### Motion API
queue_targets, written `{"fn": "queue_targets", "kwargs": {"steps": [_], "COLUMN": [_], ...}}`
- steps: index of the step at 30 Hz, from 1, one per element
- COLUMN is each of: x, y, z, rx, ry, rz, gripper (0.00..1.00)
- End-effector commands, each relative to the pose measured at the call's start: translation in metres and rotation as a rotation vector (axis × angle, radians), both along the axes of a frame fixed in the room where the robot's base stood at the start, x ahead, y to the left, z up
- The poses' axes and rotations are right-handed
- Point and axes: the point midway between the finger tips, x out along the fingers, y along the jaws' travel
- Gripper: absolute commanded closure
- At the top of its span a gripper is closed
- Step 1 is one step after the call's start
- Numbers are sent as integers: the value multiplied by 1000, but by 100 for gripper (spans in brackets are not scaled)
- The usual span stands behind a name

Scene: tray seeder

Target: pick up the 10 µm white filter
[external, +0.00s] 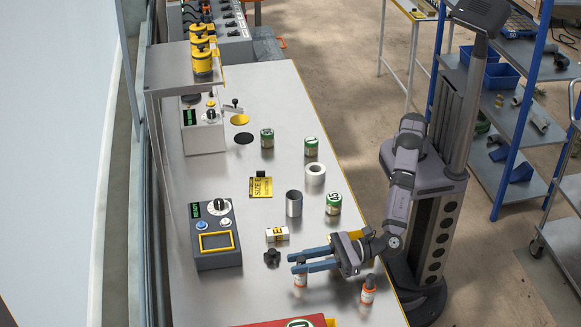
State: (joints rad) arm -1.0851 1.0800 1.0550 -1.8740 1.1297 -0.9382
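A small white cylinder with a dark-and-yellow label (277,234) lies on its side on the bench; its print is too small to read, so I cannot confirm that it is the 10 µm filter. A white ring-shaped roll (315,174) stands farther back with no readable mark. My gripper (291,263) reaches in from the right with its two blue fingers apart and nothing visible between them. Its fingertips point left, in front of the labelled cylinder and near a black knob-like piece (272,258). A white-and-orange bottle (300,281) is partly hidden under the fingers.
A metal cup (294,203) and several green-labelled jars (333,204) stand farther back. A control box (215,235) is at the left, and a yellow card (261,187) lies mid-bench. A red item (275,323) is at the front.

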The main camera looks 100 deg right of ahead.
Motion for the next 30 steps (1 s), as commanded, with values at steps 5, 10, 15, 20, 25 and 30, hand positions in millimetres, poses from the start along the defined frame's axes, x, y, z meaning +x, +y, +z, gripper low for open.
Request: {"fn": "queue_targets", "kwargs": {"steps": [5, 10, 15, 20, 25, 30], "x": [0, 0, 0, 0, 0, 0], "y": [0, 0, 0, 0, 0, 0], "z": [0, 1, 7, 26, 56, 81], "rx": [0, 0, 1, 3, 5, 3], "ry": [0, -1, -1, -3, -3, -2], "rz": [0, 0, 0, 0, 0, 0], "gripper": [100, 100, 100, 100, 100, 100]}}
